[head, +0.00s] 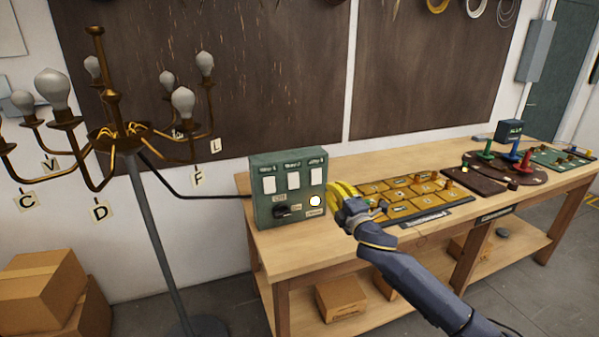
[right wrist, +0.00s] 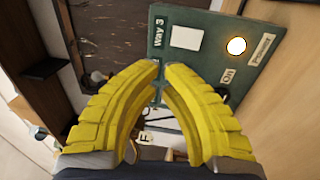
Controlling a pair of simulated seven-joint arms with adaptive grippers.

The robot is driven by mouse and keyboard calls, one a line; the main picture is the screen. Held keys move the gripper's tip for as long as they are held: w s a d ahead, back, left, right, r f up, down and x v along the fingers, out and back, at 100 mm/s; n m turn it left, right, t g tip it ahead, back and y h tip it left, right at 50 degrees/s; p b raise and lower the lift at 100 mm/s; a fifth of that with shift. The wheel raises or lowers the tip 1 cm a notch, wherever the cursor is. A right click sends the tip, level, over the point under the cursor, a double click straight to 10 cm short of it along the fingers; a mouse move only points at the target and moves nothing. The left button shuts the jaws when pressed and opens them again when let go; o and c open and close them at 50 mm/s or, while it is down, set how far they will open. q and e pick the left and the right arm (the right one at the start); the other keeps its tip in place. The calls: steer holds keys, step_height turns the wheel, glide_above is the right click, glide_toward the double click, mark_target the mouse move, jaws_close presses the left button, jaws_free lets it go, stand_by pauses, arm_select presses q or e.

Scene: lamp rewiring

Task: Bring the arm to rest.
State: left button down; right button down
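My right gripper (head: 338,192) reaches in from the lower right, beside the right side of the green switch box (head: 262,212) on the workbench. In the right wrist view its yellow fingers (right wrist: 161,70) bow outward and their tips nearly meet, with nothing visible between them. The green box (right wrist: 205,60) shows behind the tips; I cannot tell whether they touch it. A round light (head: 315,201) on the box glows white, and it also shows in the right wrist view (right wrist: 236,46). My left gripper is not in view.
A brass lamp (head: 112,130) with several unlit bulbs and letter tags stands left; a dark cable (head: 190,195) runs to the box. A tray of yellow blocks (head: 405,190) and other boards lie along the bench (head: 290,245). Cardboard boxes (head: 45,275) stand lower left.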

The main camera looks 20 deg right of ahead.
steer(key=s+a+f+m+g+h, duration=0.2)
steer(key=s+f+m+g+h, duration=0.4)
steer(key=s+f, duration=1.3)
steer(key=s+d+f+m+g, duration=0.15)
steer(key=s+f, duration=0.25)
steer(key=s, duration=0.5)
steer(key=s+d+f+m+g, duration=0.1)
steer(key=s+f+m+g, duration=0.25)
steer(key=s, duration=0.45)
steer(key=s+d+f+m+g, duration=0.1)
steer(key=s+f, duration=0.3)
steer(key=s, duration=0.5)
steer(key=s+a+f+g+y, duration=0.1)
steer(key=s+a+f+g, duration=0.15)
steer(key=f, duration=1.45)
steer(key=s+a+f+g+y, duration=0.1)
steer(key=a+f+y, duration=0.15)
steer(key=f, duration=1.35)
steer(key=s+f+m+g, duration=0.2)
steer(key=s+f+m, duration=0.1)
steer(key=s+f, duration=1.6)
steer(key=shift+s+a, duration=0.15)
steer(key=shift+s, duration=0.8)
